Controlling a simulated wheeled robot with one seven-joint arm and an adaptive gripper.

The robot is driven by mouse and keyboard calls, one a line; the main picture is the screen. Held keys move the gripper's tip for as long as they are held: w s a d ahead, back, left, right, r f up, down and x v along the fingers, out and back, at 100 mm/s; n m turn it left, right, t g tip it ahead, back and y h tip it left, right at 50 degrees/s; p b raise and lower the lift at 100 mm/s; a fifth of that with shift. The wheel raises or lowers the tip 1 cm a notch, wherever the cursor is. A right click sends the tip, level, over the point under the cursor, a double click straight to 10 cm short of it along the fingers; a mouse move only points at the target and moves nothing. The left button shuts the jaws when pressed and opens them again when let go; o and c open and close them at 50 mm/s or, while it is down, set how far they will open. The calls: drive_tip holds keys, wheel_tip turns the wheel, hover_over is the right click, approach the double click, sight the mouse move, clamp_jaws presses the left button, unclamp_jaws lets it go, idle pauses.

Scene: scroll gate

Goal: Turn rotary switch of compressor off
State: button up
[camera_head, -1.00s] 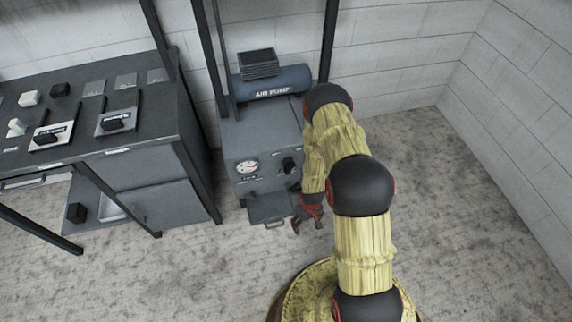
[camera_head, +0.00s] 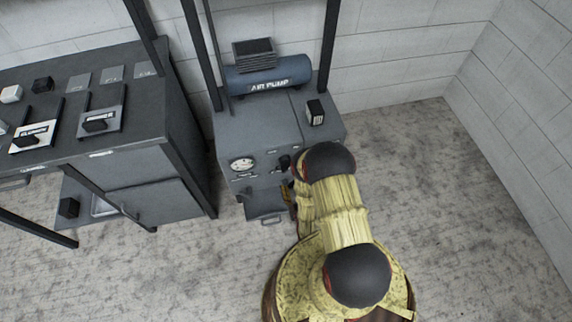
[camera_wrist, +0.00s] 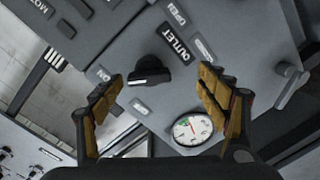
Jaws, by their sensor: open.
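The compressor (camera_head: 255,128) is a grey cabinet with a blue tank marked AIR PUMP on top. Its black rotary switch (camera_head: 284,163) is on the front, right of the gauge. In the wrist view the black knob (camera_wrist: 150,70) is near the OUTLET label, with its ridge roughly level. In the head view my arm hides most of the gripper.
A round dial gauge (camera_wrist: 192,129) sits below the knob in the wrist view. A grey handle (camera_wrist: 291,82) sticks out at the right. An open flap (camera_head: 263,205) juts from the cabinet's lower front. A dark workbench (camera_head: 150,120) with switches stands left; the floor right is clear.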

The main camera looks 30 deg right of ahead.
sight(288, 167)
drive_tip(key=shift+n+t, duration=0.4)
drive_tip(key=shift+r+b+x, duration=0.3)
drive_tip(key=shift+b+x, duration=0.05)
drive_tip(key=shift+x, duration=0.95)
drive_tip(key=shift+r+b+x, duration=0.3)
drive_tip(key=shift+b+x, duration=0.1)
drive_tip(key=shift+x, duration=0.95)
drive_tip(key=shift+r+b+x, duration=0.35)
drive_tip(key=shift+x, duration=0.95)
drive_tip(key=shift+c, duration=0.5)
drive_tip(key=c, duration=1.1)
